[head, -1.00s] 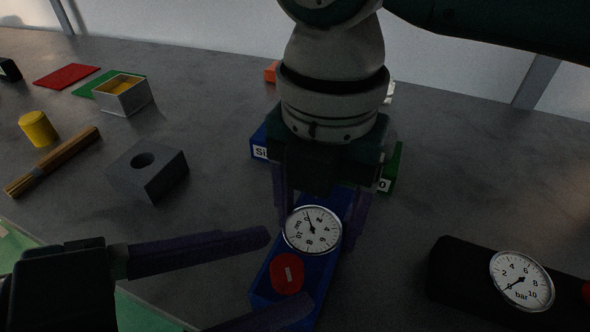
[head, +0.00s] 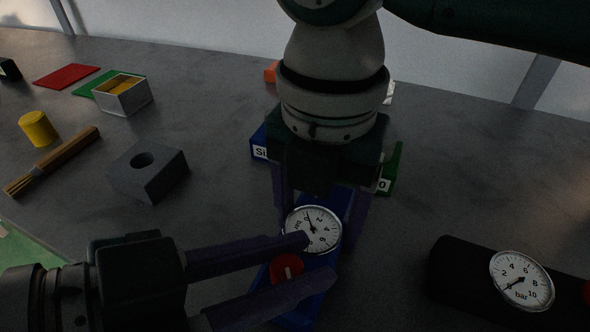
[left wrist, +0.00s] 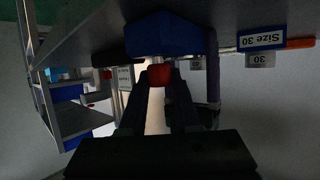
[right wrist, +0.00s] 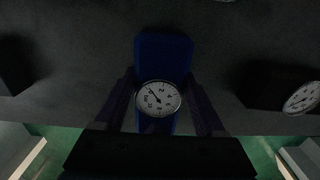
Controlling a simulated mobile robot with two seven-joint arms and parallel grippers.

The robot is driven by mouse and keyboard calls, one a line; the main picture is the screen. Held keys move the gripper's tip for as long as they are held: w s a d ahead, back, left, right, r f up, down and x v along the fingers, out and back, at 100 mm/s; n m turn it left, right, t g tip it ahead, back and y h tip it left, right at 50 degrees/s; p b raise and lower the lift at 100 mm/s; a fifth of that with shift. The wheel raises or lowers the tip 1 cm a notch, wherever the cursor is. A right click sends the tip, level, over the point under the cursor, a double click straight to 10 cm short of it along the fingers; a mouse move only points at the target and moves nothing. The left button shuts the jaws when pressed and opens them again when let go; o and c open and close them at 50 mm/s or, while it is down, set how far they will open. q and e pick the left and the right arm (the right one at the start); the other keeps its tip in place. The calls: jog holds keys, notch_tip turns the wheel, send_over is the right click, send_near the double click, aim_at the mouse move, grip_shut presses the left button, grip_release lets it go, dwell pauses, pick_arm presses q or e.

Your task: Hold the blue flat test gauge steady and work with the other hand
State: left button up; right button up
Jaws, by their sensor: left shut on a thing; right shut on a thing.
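The blue flat test gauge (head: 341,200) lies on the grey bench in the middle of the head view, with a round white dial and a red knob (head: 287,267) on its near end. My right gripper (head: 318,215) comes from above and is shut on the blue body, one finger on each side by the dial. The gauge also shows in the right wrist view (right wrist: 162,55). My left gripper (head: 312,258) comes in from the left and is shut on the red knob, its fingers on either side. The left wrist view shows the red knob (left wrist: 160,74) between the fingertips.
A black gauge (head: 460,275) marked bar lies at the right. A grey block with a hole (head: 150,185), a brush (head: 60,158), a yellow cylinder (head: 38,129) and a metal box (head: 128,100) are at the left. Blue and green labelled blocks stand behind my right gripper.

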pick_arm(q)
grip_shut()
jog(key=shift+d+r+m+g+h, duration=0.1)
jog(key=shift+m+g+h, duration=0.25)
jog(key=shift+m+g, duration=0.4)
jog(key=shift+d+r+m+g+h, duration=0.1)
jog(key=shift+m+g+h, duration=0.25)
jog(key=shift+m+g, duration=0.35)
jog(key=shift+a+f+m+g, duration=0.1)
jog(key=shift+m+g, duration=0.15)
jog(key=shift+g, duration=0.1)
jog(key=o, duration=0.8)
grip_release()
jog(key=shift+a, duration=0.1)
jog(key=shift+f, duration=0.1)
